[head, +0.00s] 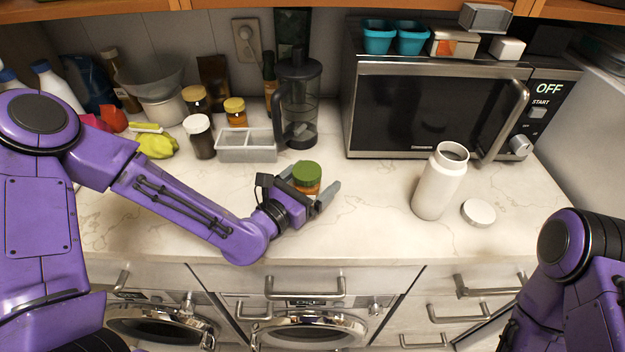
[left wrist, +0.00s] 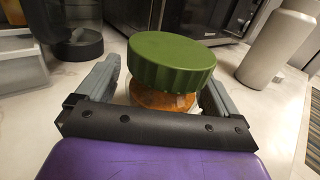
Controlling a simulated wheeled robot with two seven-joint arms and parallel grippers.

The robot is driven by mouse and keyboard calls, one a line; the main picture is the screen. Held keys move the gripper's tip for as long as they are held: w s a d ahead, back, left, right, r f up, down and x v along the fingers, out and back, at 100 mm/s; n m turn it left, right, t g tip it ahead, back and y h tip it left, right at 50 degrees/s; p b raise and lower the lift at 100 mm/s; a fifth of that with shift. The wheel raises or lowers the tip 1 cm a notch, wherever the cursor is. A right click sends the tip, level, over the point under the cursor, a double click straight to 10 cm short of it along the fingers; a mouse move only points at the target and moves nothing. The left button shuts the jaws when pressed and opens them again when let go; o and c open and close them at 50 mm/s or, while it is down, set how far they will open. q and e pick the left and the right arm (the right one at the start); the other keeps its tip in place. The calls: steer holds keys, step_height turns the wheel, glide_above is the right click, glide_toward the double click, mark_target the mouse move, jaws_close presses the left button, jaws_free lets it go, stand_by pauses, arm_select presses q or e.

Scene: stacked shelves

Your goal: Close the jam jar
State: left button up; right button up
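The jam jar (head: 306,188) stands on the counter, with orange-brown contents and a wide green lid (head: 307,172) on top. In the left wrist view the lid (left wrist: 172,62) covers the mouth of the jar (left wrist: 160,98) and looks slightly tilted. I cannot tell if it is fastened. My left gripper (head: 311,187) is low at the counter, its grey fingers on either side of the jar. In the left wrist view these fingers (left wrist: 160,92) are spread wide, with a gap at the left. My right arm shows at the lower right, but its gripper is out of view.
An uncapped white bottle (head: 438,185) stands to the right, its white cap (head: 478,212) lying beside it. A microwave (head: 425,105), a blender (head: 298,100) and a grey divided container (head: 247,147) stand behind. The counter (head: 370,205) between jar and bottle is clear.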

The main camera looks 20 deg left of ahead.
arm_select(q)
steer(key=shift+s+r, duration=0.1)
steer(key=shift+r, duration=0.15)
steer(key=shift+s, duration=0.15)
steer(key=v, duration=0.2)
steer(key=p+v, duration=0.1)
steer(key=v, duration=0.2)
steer(key=shift+s+a+r, duration=0.15)
steer(key=shift+s+r, duration=0.1)
steer(key=p, duration=0.1)
steer(key=s+p, duration=0.1)
steer(key=p, duration=0.1)
steer(key=shift+s+a+r, duration=0.2)
steer(key=shift+a+r, duration=0.15)
steer(key=p+v, duration=0.1)
steer(key=v, duration=0.1)
steer(key=p+v, duration=0.1)
steer(key=p, duration=0.1)
steer(key=shift+s+a+f, duration=0.15)
steer(key=shift+s+f, duration=0.2)
steer(key=shift+s+a+f, duration=0.1)
steer(key=shift+s+f, duration=0.1)
steer(key=shift+s, duration=0.2)
